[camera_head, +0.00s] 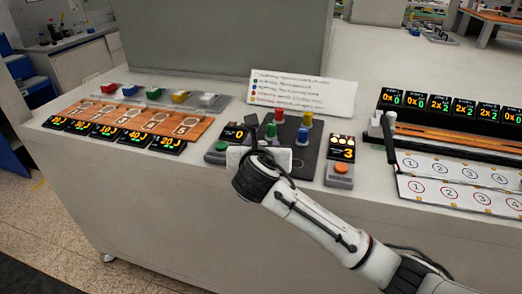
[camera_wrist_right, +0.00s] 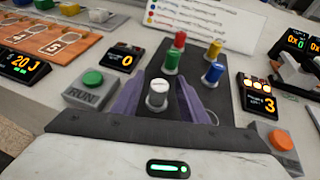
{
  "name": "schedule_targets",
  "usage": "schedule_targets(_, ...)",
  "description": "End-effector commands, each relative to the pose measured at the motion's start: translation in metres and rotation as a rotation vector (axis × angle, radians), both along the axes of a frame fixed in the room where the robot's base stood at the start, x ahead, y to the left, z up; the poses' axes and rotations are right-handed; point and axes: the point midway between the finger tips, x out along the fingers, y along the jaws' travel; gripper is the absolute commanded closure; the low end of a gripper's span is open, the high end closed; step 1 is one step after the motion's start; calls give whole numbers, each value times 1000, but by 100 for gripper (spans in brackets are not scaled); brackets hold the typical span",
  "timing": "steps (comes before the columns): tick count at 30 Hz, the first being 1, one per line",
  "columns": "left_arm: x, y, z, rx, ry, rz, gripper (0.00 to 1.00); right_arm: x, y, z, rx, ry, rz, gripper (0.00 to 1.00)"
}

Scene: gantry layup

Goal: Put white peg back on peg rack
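The white peg (camera_wrist_right: 157,94) stands in the right wrist view at the near end of a dark board (camera_wrist_right: 192,82). My right gripper (camera_wrist_right: 160,98) is open, with its purplish fingers on either side of the white peg and a dark gap to each side. In the head view my right gripper (camera_head: 262,140) is over the board's near left part and hides the white peg. A red peg (camera_wrist_right: 179,40), yellow peg (camera_wrist_right: 214,49), green peg (camera_wrist_right: 170,62) and blue peg (camera_wrist_right: 212,72) stand on the board beyond it. My left gripper is not in view.
A green button box (camera_head: 217,151) and an orange button box (camera_head: 340,174) flank the board. A sign (camera_head: 302,92) stands behind it. An orange board (camera_head: 137,120) and a tray of coloured blocks (camera_head: 155,94) are at left; numbered white panels (camera_head: 455,180) are at right.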

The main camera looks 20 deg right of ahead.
Motion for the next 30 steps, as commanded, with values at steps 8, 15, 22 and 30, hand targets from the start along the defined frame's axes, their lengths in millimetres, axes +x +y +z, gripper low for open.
schedule_targets(8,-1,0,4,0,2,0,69,-49,19,21,1,1,5,60)
schedule_targets(15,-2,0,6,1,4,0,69,-86,33,38,1,1,3,60)
schedule_targets(22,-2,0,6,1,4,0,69,-99,37,43,0,2,1,60)
schedule_targets(30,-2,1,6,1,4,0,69,-110,51,-30,346,40,-42,60)
